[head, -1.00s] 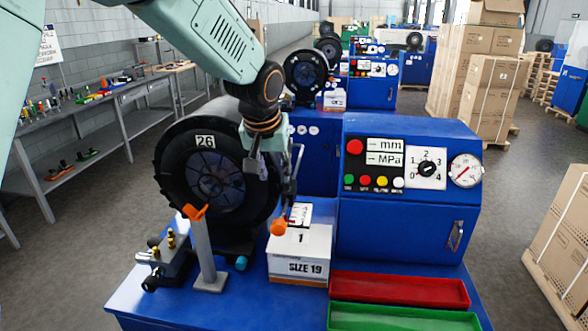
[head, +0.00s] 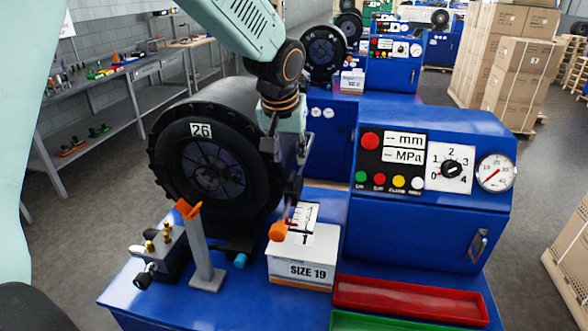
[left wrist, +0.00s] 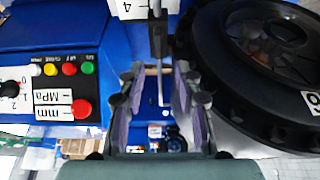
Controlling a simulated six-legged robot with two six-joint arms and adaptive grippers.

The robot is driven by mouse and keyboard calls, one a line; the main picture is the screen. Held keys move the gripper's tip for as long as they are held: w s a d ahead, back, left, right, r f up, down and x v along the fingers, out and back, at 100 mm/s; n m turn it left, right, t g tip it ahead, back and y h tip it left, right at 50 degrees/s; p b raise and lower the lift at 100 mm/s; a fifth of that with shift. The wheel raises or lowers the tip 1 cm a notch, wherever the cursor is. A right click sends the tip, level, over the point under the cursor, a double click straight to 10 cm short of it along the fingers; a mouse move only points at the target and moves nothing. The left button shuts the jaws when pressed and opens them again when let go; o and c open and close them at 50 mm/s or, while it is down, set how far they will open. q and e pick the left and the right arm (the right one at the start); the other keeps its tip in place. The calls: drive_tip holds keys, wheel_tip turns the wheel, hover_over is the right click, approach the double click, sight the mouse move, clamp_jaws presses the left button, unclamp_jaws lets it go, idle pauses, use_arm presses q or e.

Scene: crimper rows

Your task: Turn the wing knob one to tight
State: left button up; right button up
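An orange wing-shaped piece (head: 187,208) sits on top of a grey post (head: 204,250) at the front left of the blue machine. A rounded orange knob (head: 278,231) shows above the white SIZE 19 box (head: 303,255). I cannot tell for sure which is wing knob one. My left gripper (head: 287,165) hangs pointing down beside the black wheel marked 26 (head: 215,160), above and behind the rounded knob. In the left wrist view its fingers (left wrist: 160,105) are apart, with a thin metal rod (left wrist: 161,88) showing between them. Contact is not clear. My right gripper is out of view.
The blue control cabinet (head: 430,225) with buttons, dial (head: 452,168) and gauge (head: 495,173) stands to the right. A red tray (head: 410,300) and green tray (head: 375,322) lie in front. A small brass-fitted block (head: 160,250) stands left of the post.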

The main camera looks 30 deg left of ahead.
sight(292, 175)
use_arm(q)
drive_tip(key=x, duration=0.4)
drive_tip(key=p+x, duration=0.1)
drive_tip(key=x, duration=0.1)
drive_tip(key=shift+s+d+f, duration=0.1)
drive_tip(key=shift+d+f, duration=0.05)
drive_tip(key=shift+d, duration=0.1)
drive_tip(key=shift+a+f, duration=0.25)
drive_tip(key=shift+f, duration=0.1)
drive_tip(key=shift+s+r, duration=0.1)
drive_tip(key=shift+r, duration=0.1)
drive_tip(key=shift+s+d+r, duration=0.15)
drive_tip(key=shift+s+d, duration=0.05)
drive_tip(key=shift+d, duration=0.05)
drive_tip(key=shift+c, duration=1.2)
drive_tip(key=shift+w+a+f, duration=0.15)
drive_tip(key=shift+w+f, duration=0.05)
drive_tip(key=shift+w, duration=0.15)
clamp_jaws()
